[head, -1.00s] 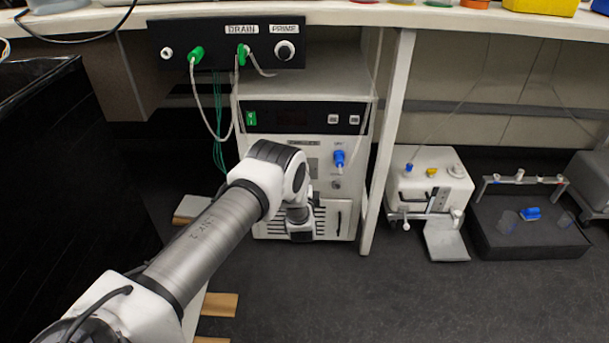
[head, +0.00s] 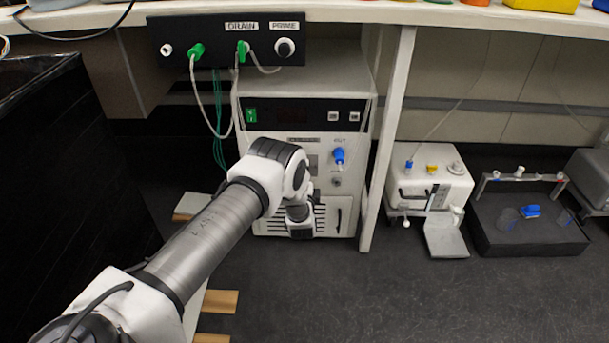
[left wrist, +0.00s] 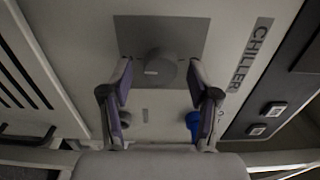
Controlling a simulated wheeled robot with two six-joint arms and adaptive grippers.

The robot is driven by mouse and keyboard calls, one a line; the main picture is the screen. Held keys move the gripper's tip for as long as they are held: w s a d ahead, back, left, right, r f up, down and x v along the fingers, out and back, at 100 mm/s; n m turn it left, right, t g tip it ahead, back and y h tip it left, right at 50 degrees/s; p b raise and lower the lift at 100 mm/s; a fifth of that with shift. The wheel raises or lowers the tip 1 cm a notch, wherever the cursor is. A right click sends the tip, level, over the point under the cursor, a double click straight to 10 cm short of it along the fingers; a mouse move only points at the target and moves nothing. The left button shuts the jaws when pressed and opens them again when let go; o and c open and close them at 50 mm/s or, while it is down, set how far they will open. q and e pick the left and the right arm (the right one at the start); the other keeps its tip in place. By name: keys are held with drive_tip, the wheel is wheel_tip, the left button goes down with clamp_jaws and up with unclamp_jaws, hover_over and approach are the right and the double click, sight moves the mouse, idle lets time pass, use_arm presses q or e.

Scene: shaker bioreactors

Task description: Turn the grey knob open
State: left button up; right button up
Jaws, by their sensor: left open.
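The grey knob (left wrist: 160,70) is round, with a small pale mark on its face. It sits on a square grey plate (left wrist: 190,32) on the front of the white chiller (head: 335,210). My left gripper (left wrist: 160,64) is open, with one fingertip on each side of the knob in the left wrist view. I see gaps between fingers and knob there; how far the tips reach along it I cannot tell. In the head view my left arm hides the knob and the gripper's fingers. My right gripper is not in view.
A blue valve (head: 338,156) is right of my arm on the chiller; it shows in the left wrist view (left wrist: 193,121). A black panel (head: 225,55) with green fittings hangs above. A white table leg (head: 387,140) stands right. A white box (head: 430,180) and dark tray (head: 530,238) lie beyond.

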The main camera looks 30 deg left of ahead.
use_arm(q)
drive_tip(key=v, duration=1.2)
drive_tip(key=shift+a, duration=0.1)
